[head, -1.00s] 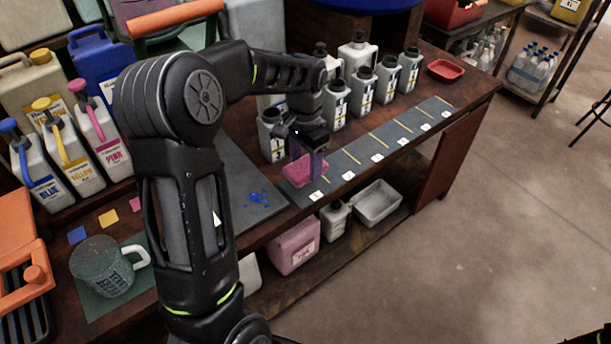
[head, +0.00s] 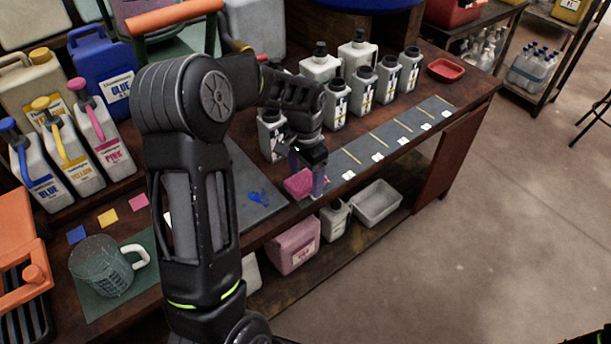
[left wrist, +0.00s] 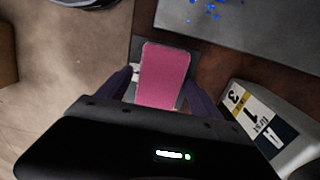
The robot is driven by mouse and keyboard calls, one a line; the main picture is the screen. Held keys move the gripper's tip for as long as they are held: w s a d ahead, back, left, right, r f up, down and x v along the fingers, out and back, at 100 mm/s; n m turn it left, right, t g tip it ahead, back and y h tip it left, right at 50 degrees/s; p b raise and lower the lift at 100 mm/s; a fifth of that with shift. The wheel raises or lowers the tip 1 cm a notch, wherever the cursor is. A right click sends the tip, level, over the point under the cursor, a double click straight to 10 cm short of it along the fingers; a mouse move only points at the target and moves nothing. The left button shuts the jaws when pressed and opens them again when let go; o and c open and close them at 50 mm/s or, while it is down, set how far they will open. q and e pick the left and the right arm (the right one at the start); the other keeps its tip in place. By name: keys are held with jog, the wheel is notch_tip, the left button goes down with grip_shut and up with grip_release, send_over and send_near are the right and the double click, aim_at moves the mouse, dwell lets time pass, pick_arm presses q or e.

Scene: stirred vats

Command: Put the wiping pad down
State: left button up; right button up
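The wiping pad (head: 298,184) is a flat pink block with rounded corners, at the near end of the dark numbered strip. It also shows in the left wrist view (left wrist: 163,75) between my left fingers, above or on the strip; its contact underneath is hidden. My left gripper (head: 306,178) points down around the pad. Its fingers (left wrist: 160,84) stand on either side of the pad, with a narrow gap visible at the left finger, so it looks open. In the head view the right finger partly hides the pad.
Grey bottles (head: 337,104) stand in a row behind the strip (head: 395,138). A blue spill (head: 259,198) marks the grey mat on the left. A red dish (head: 445,69) sits at the far end.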

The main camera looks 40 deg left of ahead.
aim_at(306, 179)
pick_arm(q)
jog(key=shift+o, duration=0.2)
jog(key=shift+r, duration=0.15)
jog(key=shift+r, duration=0.2)
notch_tip(306, 179, up, 12)
jog(key=shift+f+p, duration=0.15)
jog(key=shift+p, duration=0.2)
dwell(0.7)
